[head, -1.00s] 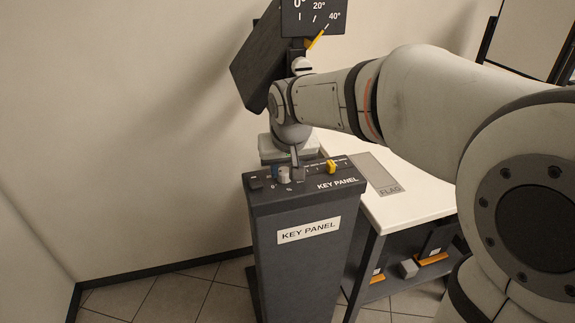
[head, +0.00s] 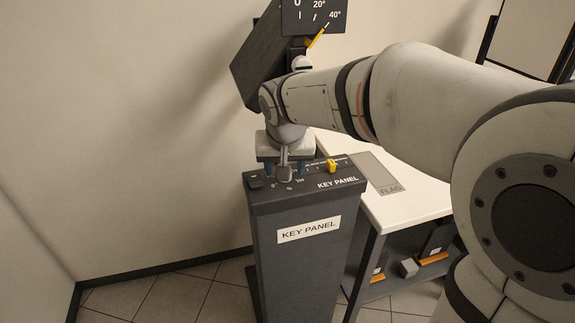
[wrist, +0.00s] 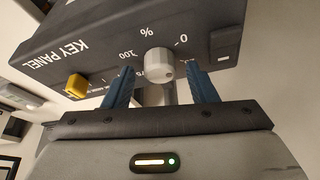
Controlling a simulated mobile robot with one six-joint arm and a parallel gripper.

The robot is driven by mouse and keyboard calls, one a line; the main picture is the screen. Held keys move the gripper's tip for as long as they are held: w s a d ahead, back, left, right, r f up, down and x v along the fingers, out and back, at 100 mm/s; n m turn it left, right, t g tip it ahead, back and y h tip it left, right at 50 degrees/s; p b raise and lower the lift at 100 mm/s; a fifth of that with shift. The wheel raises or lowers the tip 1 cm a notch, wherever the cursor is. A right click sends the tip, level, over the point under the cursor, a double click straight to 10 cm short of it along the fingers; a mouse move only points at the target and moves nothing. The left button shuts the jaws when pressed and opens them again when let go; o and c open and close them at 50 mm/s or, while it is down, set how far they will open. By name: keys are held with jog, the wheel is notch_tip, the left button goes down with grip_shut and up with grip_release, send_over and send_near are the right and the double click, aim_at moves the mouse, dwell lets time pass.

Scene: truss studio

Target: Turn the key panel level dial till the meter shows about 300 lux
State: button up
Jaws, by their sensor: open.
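The key panel (head: 297,258) is a dark pedestal with controls on its top. Its level dial is a pale round knob (wrist: 159,65) between the "0" and "100" marks, with "%" between them, in the wrist view. My gripper (wrist: 162,80) is open, with one blue finger on either side of the dial and visible gaps between. In the head view my gripper (head: 284,168) is over the panel's top, and its own parts mostly hide the dial. No lux meter reading can be made out in either view.
A yellow slider knob (head: 331,167) is right of the dial, and a dark switch (head: 255,182) is at the panel's left end. A white table (head: 410,208) with a "FLAG" plate stands to the right. A dark lamp head with a degree scale (head: 314,16) is behind my wrist.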

jog(key=p+v, duration=0.1)
jog(key=v, duration=0.6)
jog(key=shift+r, duration=0.4)
jog(key=shift+s, duration=0.2)
jog(key=s+d+f+g+p, duration=0.1)
jog(key=s+d+g+p, duration=0.1)
jog(key=s+d+p, duration=0.9)
jog(key=s+d, duration=0.3)
jog(key=s, duration=0.2)
jog(key=shift+s+d, duration=0.3)
jog(key=shift+d, duration=0.1)
